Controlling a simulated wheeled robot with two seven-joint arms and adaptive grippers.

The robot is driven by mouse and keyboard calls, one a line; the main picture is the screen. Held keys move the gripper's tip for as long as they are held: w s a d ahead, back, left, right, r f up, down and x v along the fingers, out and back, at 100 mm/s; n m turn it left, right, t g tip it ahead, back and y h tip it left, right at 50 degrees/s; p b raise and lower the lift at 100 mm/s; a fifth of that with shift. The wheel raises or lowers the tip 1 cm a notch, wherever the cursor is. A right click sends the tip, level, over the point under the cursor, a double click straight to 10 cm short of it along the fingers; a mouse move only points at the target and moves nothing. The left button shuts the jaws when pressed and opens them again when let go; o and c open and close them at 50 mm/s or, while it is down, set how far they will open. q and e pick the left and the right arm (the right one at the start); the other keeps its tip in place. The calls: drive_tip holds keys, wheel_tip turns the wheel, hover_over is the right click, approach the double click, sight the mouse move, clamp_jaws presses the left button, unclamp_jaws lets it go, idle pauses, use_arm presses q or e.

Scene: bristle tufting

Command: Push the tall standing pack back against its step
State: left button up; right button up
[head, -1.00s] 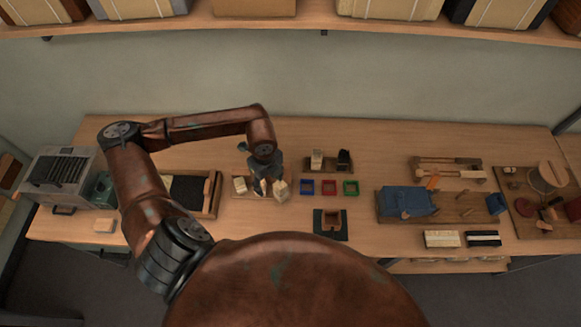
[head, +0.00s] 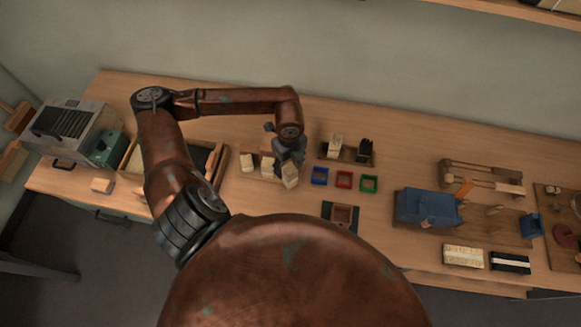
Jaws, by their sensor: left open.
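Three pale blocks or packs stand in a row on a small wooden board (head: 256,180) near the middle of the bench: a left one (head: 247,163), a middle one (head: 267,168) and a right one (head: 290,177). The right one looks tallest and slightly tilted. I cannot tell for sure which is the tall pack, and no step is clearly visible. My left gripper (head: 288,163) is open, pointing down just behind the right pack and partly over it. Whether it touches the pack is unclear. My right gripper is out of view.
A tray (head: 350,155) with a pale bundle (head: 335,146) and a dark bundle (head: 366,150) stands behind right. Blue (head: 320,176), red (head: 344,180) and green (head: 369,184) frames lie right of the board. A dark holder (head: 340,216) lies in front.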

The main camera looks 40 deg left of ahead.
use_arm(q)
wheel_tip(320, 180, down, 6)
drive_tip(key=shift+f, duration=0.9)
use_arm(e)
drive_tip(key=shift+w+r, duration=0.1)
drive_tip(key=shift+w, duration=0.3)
use_arm(q)
drive_tip(key=shift+c, duration=0.7)
drive_tip(key=c, duration=1.2)
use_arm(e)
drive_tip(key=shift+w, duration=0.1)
